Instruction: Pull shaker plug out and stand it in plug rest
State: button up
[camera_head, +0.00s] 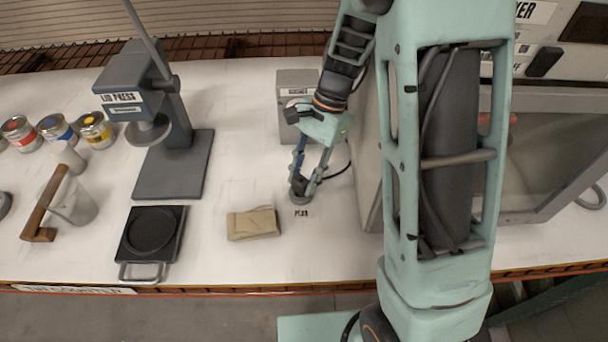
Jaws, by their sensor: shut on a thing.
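My gripper (303,188) points down low over the counter, just above or at a small dark round piece beside a small printed label (301,212). The round piece looks like the plug rest, but the fingers cover most of it. My gripper is shut on the shaker plug, which is mostly hidden between the fingers. A black cable (341,171) curves from the fingertips toward the shaker (545,150) on the right. The grey socket box (297,85) stands behind my gripper, its front partly covered by my wrist. I cannot tell whether the plug touches the rest.
A folded tan cloth (253,223) lies just left of my gripper. My arm hides part of the shaker.

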jog(key=shift+f, duration=0.1)
jog(key=o, duration=1.3)
notch_tip(320, 180, up, 10)
